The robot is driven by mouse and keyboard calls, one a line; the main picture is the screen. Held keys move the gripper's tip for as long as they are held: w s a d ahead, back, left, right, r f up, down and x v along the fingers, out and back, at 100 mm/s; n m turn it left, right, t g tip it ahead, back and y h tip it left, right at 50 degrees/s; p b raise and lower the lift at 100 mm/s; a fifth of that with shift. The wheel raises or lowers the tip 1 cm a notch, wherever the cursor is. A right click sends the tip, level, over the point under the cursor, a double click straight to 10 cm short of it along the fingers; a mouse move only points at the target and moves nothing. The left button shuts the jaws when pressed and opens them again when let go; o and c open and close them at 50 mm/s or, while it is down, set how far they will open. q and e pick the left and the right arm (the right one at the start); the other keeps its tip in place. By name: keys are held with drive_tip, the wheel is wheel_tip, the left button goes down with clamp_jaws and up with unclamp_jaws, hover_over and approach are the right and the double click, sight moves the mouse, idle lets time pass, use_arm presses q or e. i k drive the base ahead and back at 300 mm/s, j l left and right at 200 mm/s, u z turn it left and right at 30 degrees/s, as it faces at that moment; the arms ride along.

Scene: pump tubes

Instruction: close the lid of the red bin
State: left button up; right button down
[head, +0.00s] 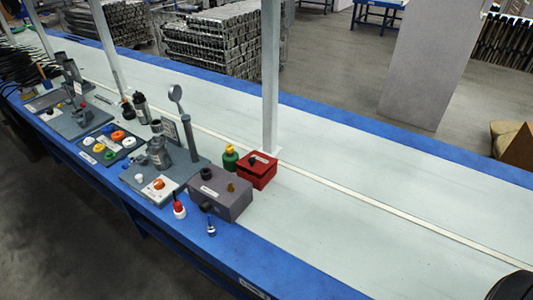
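The red bin (257,170) is a small box on the long pale workbench (330,215), right at the foot of a grey upright post. Its top looks red with a small dark spot and a pale mark. At this size I cannot tell how its lid stands.
A green container with a yellow top (230,157) stands just left of the bin. A grey box with knobs (220,192) is in front of it. The grey post (270,80) rises behind. Several fixtures and tools fill the bench's left. The bench is clear to the right.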

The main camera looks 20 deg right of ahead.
sight(258, 162)
drive_tip(key=i+j+z, duration=0.2)
drive_tip(key=z, duration=0.25)
drive_tip(key=i+j+z, duration=0.15)
drive_tip(key=j+z, duration=0.15)
drive_tip(key=z, duration=0.2)
drive_tip(key=i+j+z, duration=0.2)
drive_tip(key=j, duration=0.2)
drive_tip(key=j+z, duration=0.15)
drive_tip(key=j, duration=0.3)
drive_tip(key=i+j, duration=0.1)
drive_tip(key=j, duration=0.35)
drive_tip(key=i+j+z, duration=0.15)
drive_tip(key=j, duration=0.3)
drive_tip(key=k, duration=0.05)
